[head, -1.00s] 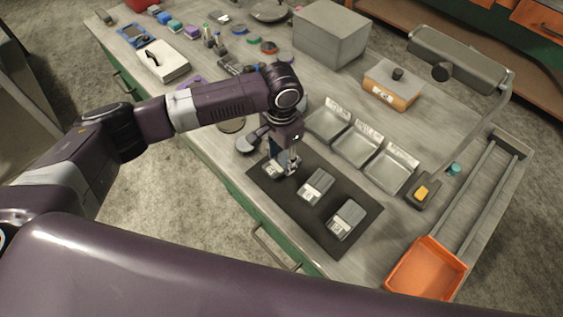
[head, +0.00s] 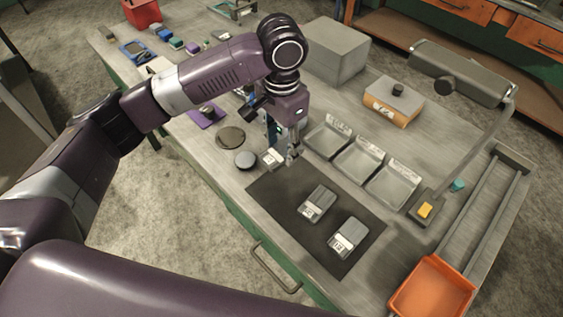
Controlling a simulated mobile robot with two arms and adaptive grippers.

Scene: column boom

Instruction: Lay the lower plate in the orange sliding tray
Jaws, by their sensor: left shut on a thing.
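My left gripper (head: 284,157) is shut on a small grey plate with a pale marked end (head: 272,157), held over the upper left edge of the dark mat (head: 283,198). The gripper covers part of this plate. A second plate (head: 318,202) lies near the mat's middle. A third, lower plate (head: 347,238) lies near the mat's lower right end, apart from the gripper. The orange sliding tray (head: 432,288) is at the front end of its rails at lower right and looks empty. My right gripper is not in view.
Three shallow metal trays (head: 358,158) stand in a row behind the mat. A lamp (head: 455,77) with a bent arm and a small base with a yellow button (head: 425,209) stand between them and the rails (head: 481,211). Two round discs (head: 238,146) lie left of the gripper.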

